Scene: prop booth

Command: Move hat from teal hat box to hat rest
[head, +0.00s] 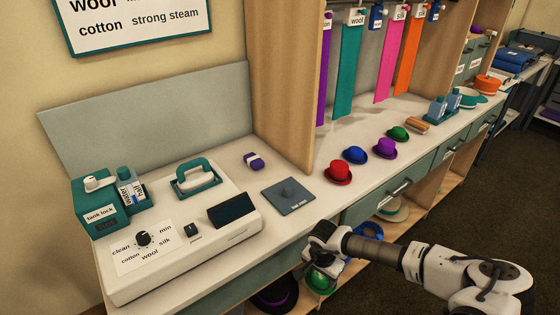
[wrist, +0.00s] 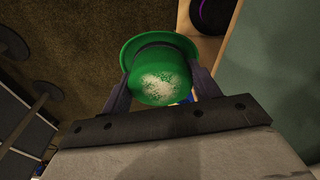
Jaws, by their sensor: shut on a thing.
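My gripper (head: 318,262) is shut on a green hat (head: 319,281), low in front of the counter. In the wrist view the green hat (wrist: 158,75) sits between the two fingers, its crown toward the camera, with a whitish speckled patch on it.
Red (head: 338,172), blue (head: 355,154), purple (head: 384,148) and green small hats line the counter right of the rest. A blue round thing (head: 371,231) and a dark hat (head: 275,296) are below the counter.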

